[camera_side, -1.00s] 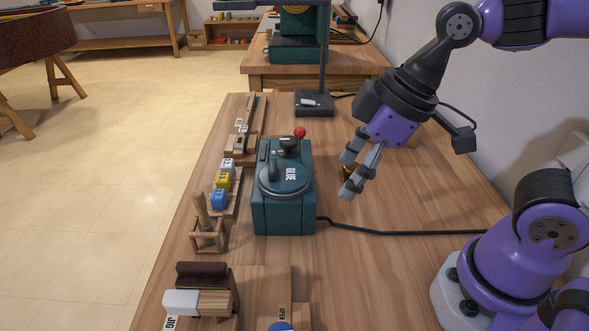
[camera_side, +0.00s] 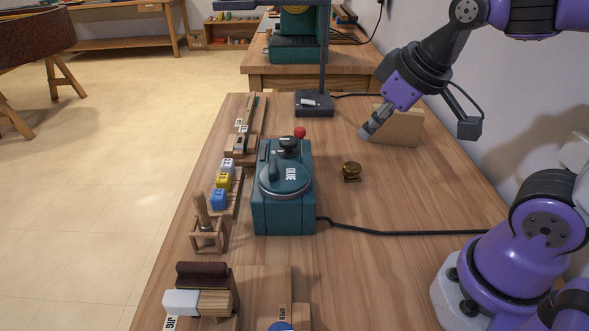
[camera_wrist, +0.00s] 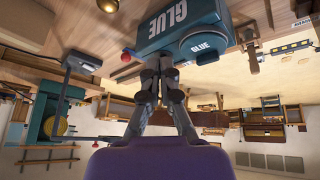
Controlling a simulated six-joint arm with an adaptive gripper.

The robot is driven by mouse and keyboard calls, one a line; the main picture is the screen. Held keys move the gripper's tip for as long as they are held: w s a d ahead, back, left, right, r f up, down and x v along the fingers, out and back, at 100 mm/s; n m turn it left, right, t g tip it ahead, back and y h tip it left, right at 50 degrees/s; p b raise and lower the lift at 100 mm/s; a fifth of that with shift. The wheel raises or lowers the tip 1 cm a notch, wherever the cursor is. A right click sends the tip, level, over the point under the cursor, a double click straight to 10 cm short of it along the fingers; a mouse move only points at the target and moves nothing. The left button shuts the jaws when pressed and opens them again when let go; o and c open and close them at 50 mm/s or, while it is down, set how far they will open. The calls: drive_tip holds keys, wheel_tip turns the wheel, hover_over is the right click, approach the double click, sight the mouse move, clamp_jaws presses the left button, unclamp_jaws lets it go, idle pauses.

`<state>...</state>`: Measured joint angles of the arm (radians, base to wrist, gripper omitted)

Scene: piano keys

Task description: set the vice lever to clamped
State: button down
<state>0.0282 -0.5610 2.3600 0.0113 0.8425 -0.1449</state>
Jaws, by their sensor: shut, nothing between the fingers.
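No vice lever can be made out for certain. A red ball knob (camera_side: 300,132) shows just behind the teal glue machine (camera_side: 284,215); what it is fixed to is hidden. It also shows in the wrist view (camera_wrist: 126,56), left of the fingers. A strip lettered "OPEN" (camera_side: 282,311) lies at the bottom edge of the side view, by a blue round part (camera_side: 281,326) that is cut off. My gripper (camera_side: 367,133) is shut and empty, to the right of the red knob and apart from it. It points down and left, in front of a wooden board (camera_side: 400,126).
A small brass object (camera_side: 351,170) stands on the bench right of the glue machine. A black cable (camera_side: 400,232) crosses the bench. A stand (camera_side: 314,103) rises at the back. Coloured blocks (camera_side: 222,182) and a "JIG" block (camera_side: 181,301) line the left. The bench's right-middle is mostly clear.

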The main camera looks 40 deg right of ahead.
drive_tip(key=w+d+f+n, duration=0.1)
drive_tip(key=w+d+n, duration=0.1)
drive_tip(key=w, duration=0.6)
drive_tip(key=w+d+f+n+h, duration=0.1)
drive_tip(key=w+d+f+n, duration=0.1)
drive_tip(key=w, duration=0.6)
drive_tip(key=shift+w+d+f+n, duration=0.2)
drive_tip(key=shift+d+n, duration=0.4)
drive_tip(key=shift+d, duration=0.5)
drive_tip(key=shift+f, duration=0.15)
drive_tip(key=x, duration=0.9)
drive_tip(key=shift+w+f, duration=0.25)
